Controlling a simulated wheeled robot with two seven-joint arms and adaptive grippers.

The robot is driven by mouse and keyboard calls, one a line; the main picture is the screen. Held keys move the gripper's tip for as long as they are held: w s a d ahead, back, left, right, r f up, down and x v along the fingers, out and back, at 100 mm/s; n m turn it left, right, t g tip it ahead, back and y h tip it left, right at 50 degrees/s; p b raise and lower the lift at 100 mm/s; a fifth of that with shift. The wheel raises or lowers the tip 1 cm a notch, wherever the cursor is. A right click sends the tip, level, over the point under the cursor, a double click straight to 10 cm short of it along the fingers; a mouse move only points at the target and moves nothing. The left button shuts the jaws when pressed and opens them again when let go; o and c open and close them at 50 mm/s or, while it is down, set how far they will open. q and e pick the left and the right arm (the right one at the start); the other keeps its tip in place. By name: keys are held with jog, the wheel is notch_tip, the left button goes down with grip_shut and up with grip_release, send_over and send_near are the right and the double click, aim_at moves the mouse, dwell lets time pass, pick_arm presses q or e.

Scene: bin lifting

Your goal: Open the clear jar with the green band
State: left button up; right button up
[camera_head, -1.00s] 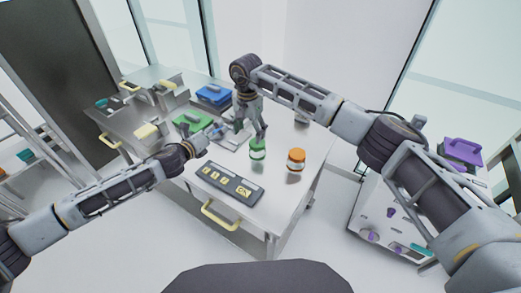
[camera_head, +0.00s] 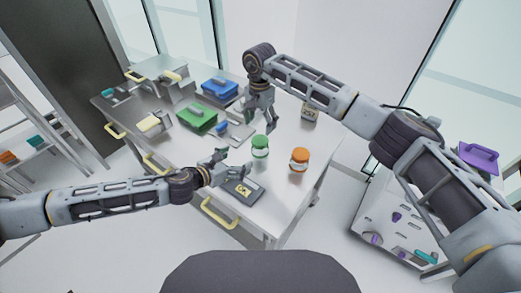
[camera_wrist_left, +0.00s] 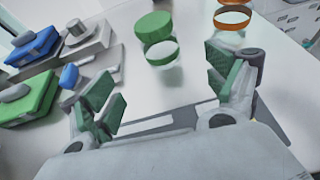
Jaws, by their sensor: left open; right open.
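The clear jar with a green band and green lid (camera_head: 260,147) stands upright on the table, its lid seated on top. It also shows in the left wrist view, with the green lid (camera_wrist_left: 153,25) above the band (camera_wrist_left: 161,52). My left gripper (camera_head: 237,163) is open and empty, low over the table to the left of the jar and pointing towards it; its green-padded fingers (camera_wrist_left: 168,92) frame the near side of the jar without touching it. My right gripper (camera_head: 259,126) is open, fingers down, behind the jar and apart from it.
A jar with an orange lid (camera_head: 299,159) stands to the right of the green one. A dark labelled panel (camera_head: 243,190) lies under my left gripper. Green (camera_head: 196,118) and blue (camera_head: 219,90) bins stand at the left and back. The table's right side is mostly clear.

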aim_at(259, 149)
pick_arm(q)
jog(key=shift+w+d, duration=0.15)
jog(key=shift+x, duration=6.75)
